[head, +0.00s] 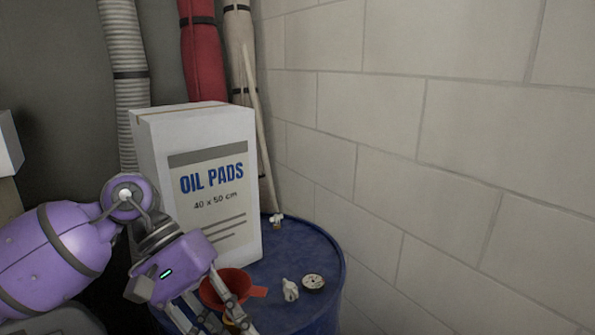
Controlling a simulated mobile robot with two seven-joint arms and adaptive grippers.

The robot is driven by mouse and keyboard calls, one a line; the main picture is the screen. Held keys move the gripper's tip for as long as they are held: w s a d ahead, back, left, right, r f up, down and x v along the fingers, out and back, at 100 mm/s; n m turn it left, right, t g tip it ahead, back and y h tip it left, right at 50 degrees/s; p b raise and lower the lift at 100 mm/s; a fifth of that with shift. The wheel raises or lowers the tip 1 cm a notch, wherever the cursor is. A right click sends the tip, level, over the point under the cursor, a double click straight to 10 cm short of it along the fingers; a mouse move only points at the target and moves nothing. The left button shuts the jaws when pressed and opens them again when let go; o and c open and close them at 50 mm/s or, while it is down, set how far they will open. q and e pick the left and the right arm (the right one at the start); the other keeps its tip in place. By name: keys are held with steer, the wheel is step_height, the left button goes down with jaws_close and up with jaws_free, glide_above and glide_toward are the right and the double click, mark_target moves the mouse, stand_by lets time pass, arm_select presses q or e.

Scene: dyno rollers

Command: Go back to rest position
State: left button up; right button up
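My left gripper (222,324), on the purple arm from the left, points downward over the blue drum at the bottom edge. Its fingers are spread apart, and their tips run to or past the frame edge. A red funnel (230,284) is on the drum top, partly hidden by the gripper; I cannot tell whether they touch. A small yellowish thing (230,321) shows near the fingers, too covered to make out. My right gripper is not in view.
The blue drum (318,262) carries a white oil pads box (215,185), a small white item (290,289) and a round pale piece (314,284). A small tap-like piece (276,221) is at its back edge. Rolls, a hose and a pole stand behind. A block wall (440,150) closes the right.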

arm_select(q)
steer(key=s+d+r+n+t+h+p, duration=0.15)
steer(key=s+d+n+h, duration=0.25)
steer(key=d+n+h, duration=0.85)
steer(key=w+a+f+m+t+y+p, duration=0.2)
steer(key=a+f+m+t+y, duration=0.6)
steer(key=m, duration=1)
steer(key=w+a+f+m+t+y+p, duration=0.25)
steer(key=a+f+m+t, duration=0.35)
steer(key=m+t, duration=0.8)
steer(key=s+a+f+n+g+y, duration=0.3)
steer(key=s+f+n, duration=0.2)
steer(key=s+f, duration=0.2)
steer(key=s+a+f+n+g+y, duration=0.2)
steer(key=s+f+n+g+y, duration=0.1)
steer(key=s+f+n, duration=0.3)
steer(key=s+a+f+n+g+y+p, duration=0.1)
steer(key=s+a+f+n+g+y, duration=0.2)
steer(key=s+f, duration=0.7)
steer(key=s+n+g, duration=0.2)
steer(key=n, duration=0.1)
steer(key=shift+a+f, duration=0.25)
steer(key=shift+a, duration=0.05)
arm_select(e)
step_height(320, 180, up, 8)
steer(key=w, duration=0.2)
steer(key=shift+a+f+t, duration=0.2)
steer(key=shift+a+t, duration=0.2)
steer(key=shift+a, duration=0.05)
